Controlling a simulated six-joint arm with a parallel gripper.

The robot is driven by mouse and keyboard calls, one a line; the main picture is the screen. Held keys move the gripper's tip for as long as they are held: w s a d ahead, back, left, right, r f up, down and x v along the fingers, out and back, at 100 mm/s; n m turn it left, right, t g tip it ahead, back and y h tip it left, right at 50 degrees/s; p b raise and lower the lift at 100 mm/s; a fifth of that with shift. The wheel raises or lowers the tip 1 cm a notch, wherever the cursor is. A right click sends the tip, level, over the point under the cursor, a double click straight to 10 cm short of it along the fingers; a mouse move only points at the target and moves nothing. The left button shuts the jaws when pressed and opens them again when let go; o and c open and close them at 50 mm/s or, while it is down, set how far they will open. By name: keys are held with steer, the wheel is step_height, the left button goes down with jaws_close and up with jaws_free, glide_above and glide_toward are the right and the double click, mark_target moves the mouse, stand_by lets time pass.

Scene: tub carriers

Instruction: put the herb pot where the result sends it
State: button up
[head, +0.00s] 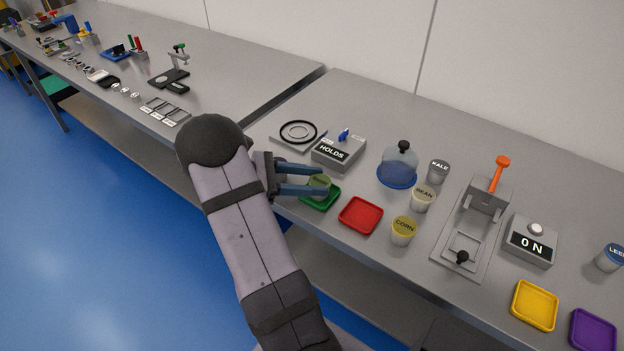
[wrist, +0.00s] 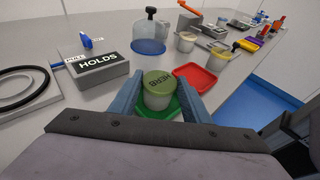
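The herb pot (wrist: 158,92), pale with a green lid marked HERB, stands upright on the green tray (wrist: 172,113). It also shows in the head view (head: 320,182), partly hidden by a finger. My gripper (wrist: 160,82) has its two blue fingers on either side of the pot, with narrow gaps showing beside it, so it looks open around it. In the head view my gripper (head: 322,180) reaches in from the left over the green tray (head: 322,203). The grey box's display (head: 332,152) reads HOLDS; it also shows in the wrist view (wrist: 97,64).
A red tray (head: 361,215) lies right of the green one. Corn (head: 403,231), bean (head: 423,199) and kale (head: 438,171) pots stand near a blue-based dome (head: 397,170). A lever press (head: 489,196) and a 0 N readout (head: 532,242) stand right, beyond them yellow (head: 535,305) and purple (head: 593,332) trays.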

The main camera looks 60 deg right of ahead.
steer(key=shift+o, duration=1.4)
steer(key=shift+r, duration=0.1)
steer(key=b+v, duration=0.2)
steer(key=v, duration=1)
steer(key=shift+a+r, duration=0.1)
steer(key=s+a+f+m+t+y, duration=0.3)
steer(key=a, duration=0.6)
steer(key=s+a+f+m+t+y, duration=0.3)
steer(key=a+f+t+y, duration=0.1)
steer(key=a, duration=0.5)
steer(key=s+a+f+m+t+y, duration=0.3)
steer(key=a+f, duration=0.1)
steer(key=a, duration=0.5)
steer(key=shift+s+f, duration=0.15)
steer(key=shift+s, duration=0.05)
